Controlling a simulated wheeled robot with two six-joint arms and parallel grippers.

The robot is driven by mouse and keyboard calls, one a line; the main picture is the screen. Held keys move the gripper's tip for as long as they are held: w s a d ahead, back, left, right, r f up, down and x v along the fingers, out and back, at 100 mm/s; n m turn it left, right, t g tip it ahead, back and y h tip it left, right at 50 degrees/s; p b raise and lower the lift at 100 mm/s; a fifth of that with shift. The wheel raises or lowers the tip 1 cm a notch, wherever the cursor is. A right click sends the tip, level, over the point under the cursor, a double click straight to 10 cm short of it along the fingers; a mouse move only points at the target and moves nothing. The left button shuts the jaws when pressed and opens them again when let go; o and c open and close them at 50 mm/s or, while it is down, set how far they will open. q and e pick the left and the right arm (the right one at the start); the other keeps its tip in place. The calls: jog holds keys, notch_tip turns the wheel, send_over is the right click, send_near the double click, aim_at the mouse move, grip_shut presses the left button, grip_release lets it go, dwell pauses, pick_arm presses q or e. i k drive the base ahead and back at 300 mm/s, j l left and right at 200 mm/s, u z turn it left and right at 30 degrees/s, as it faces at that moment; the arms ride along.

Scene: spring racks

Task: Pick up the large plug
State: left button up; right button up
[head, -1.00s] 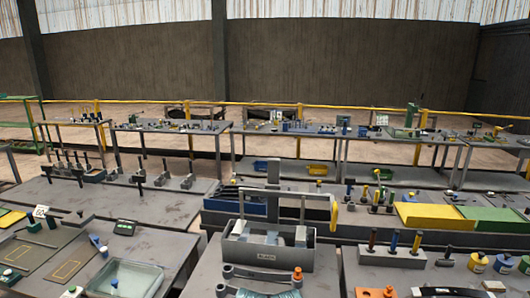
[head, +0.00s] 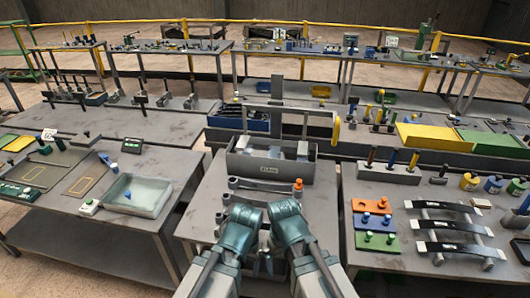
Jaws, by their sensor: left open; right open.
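I cannot tell for certain which object is the large plug. Knobbed plates in orange (head: 372,205), blue (head: 375,224) and green (head: 377,242) lie nearer. An orange-topped piece (head: 298,187) stands on the middle table. My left gripper (head: 239,226) and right gripper (head: 286,222) are close together over the middle table's near part, apart from these pieces. Both are open; their fingertips are hard to make out.
A grey bin (head: 271,167) with pale items stands at the back of the middle table. Curved dark bars (head: 450,227) lie on the right table. A clear tray (head: 134,196) sits on the left table. Gaps separate the three tables.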

aim_at(382, 204)
jog(key=i+l, duration=0.2)
jog(key=l, duration=0.2)
jog(key=i+l, duration=0.2)
jog(key=l, duration=0.2)
jog(key=i+l+u, duration=0.1)
jog(key=i+l, duration=0.15)
jog(key=l, duration=0.15)
jog(key=i+l, duration=0.2)
jog(key=l, duration=0.2)
